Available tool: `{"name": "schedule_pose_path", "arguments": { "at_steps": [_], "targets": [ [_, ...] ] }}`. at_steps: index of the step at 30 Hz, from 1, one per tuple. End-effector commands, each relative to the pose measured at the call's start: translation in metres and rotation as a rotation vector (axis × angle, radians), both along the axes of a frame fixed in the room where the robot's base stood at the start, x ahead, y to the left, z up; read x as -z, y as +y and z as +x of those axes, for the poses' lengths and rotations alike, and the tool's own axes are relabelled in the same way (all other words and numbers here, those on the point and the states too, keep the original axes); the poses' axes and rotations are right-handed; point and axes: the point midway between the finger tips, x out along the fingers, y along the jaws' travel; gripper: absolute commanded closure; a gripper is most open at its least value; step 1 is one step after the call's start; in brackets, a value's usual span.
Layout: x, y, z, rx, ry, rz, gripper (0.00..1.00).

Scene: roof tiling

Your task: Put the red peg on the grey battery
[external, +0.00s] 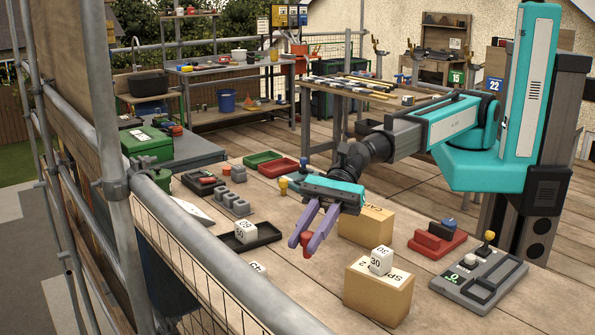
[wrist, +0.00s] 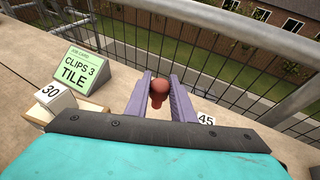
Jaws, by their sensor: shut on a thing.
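The red peg (external: 307,246) is between the purple fingertips of my gripper (external: 303,241), which is shut on it above the wooden deck. The peg also shows in the wrist view (wrist: 158,88), with its rounded end between the two fingers of my gripper (wrist: 159,86). I cannot single out the grey battery with certainty. Several small grey blocks (external: 233,203) stand in a row at the left of the deck, and more grey pieces (external: 238,173) lie just behind them. My gripper is to the right of these, apart from them.
A black tray (external: 268,236) holds a numbered white cube (external: 246,231). Cardboard boxes (external: 377,297) stand to the right, one bearing cube 30 (external: 381,260). The wrist view shows a job card (wrist: 82,70) and mesh fence (wrist: 240,75).

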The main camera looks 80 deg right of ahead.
Motion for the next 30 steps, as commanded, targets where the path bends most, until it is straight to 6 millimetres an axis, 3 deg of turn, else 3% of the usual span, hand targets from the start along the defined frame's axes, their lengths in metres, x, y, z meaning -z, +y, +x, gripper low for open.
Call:
{"name": "schedule_pose_path", "arguments": {
  "at_steps": [10,19,22,30],
  "targets": [
    [0.008,0.0,-0.009,-0.019,0.002,0.0,0.99],
    [0.02,-0.015,-0.047,-0.097,0.001,0.001,0.99],
    [0.018,-0.028,-0.05,-0.111,-0.001,0.002,0.99],
    [0.008,-0.081,-0.026,-0.088,-0.002,0.002,0.99]
  ]
}}
